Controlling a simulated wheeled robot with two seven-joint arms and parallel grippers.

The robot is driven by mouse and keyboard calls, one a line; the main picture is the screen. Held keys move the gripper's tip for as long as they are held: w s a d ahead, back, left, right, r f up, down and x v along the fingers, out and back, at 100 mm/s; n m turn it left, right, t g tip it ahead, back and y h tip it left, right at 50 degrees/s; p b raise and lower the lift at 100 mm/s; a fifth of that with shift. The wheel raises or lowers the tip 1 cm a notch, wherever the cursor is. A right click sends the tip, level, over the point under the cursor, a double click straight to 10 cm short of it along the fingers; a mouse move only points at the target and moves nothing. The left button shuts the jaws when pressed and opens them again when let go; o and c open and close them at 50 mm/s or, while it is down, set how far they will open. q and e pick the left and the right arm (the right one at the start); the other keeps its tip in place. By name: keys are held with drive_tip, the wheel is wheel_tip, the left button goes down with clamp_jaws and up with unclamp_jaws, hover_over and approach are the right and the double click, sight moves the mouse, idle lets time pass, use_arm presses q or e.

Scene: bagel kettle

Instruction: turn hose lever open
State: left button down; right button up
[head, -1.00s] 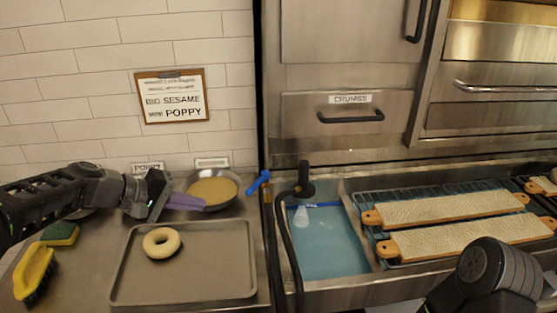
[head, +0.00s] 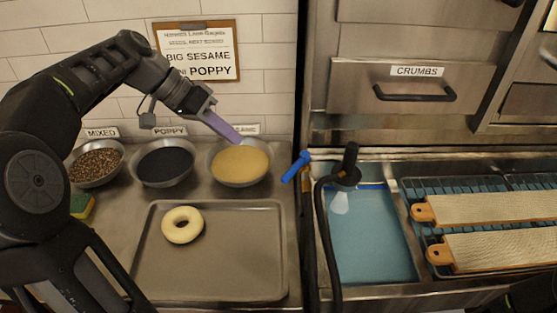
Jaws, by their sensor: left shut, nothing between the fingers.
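The hose lever (head: 297,166) is a small blue handle at the left edge of the sink, slanting up to the right. The black hose with its nozzle (head: 345,172) stands just right of it, over blue water in the sink (head: 372,240). My left gripper (head: 224,128) has purple fingers, shut and empty, above the rim of the sesame bowl (head: 240,163). It is left of the lever and apart from it. My right gripper is not in view; only a dark bit of my right arm shows at the lower right corner.
A metal tray (head: 215,275) with one pale bagel (head: 182,225) lies in front of the bowls. Poppy (head: 165,163) and mixed (head: 96,162) bowls stand further left. Two boards (head: 490,208) lie on a rack right of the sink. A crumbs drawer (head: 415,92) is behind.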

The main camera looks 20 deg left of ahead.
sight(295, 172)
use_arm(q)
drive_tip(key=shift+d, duration=0.1)
drive_tip(key=w+d+f+p, duration=0.2)
drive_tip(key=d+f, duration=0.4)
drive_tip(key=d, duration=0.3)
drive_tip(key=shift+w+d+f+p, duration=0.15)
drive_tip(key=shift+w+f+p, duration=0.1)
drive_tip(key=shift+f+p, duration=0.25)
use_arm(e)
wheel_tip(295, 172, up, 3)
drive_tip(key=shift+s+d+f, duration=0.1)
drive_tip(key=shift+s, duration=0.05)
use_arm(q)
drive_tip(key=shift+d, duration=0.1)
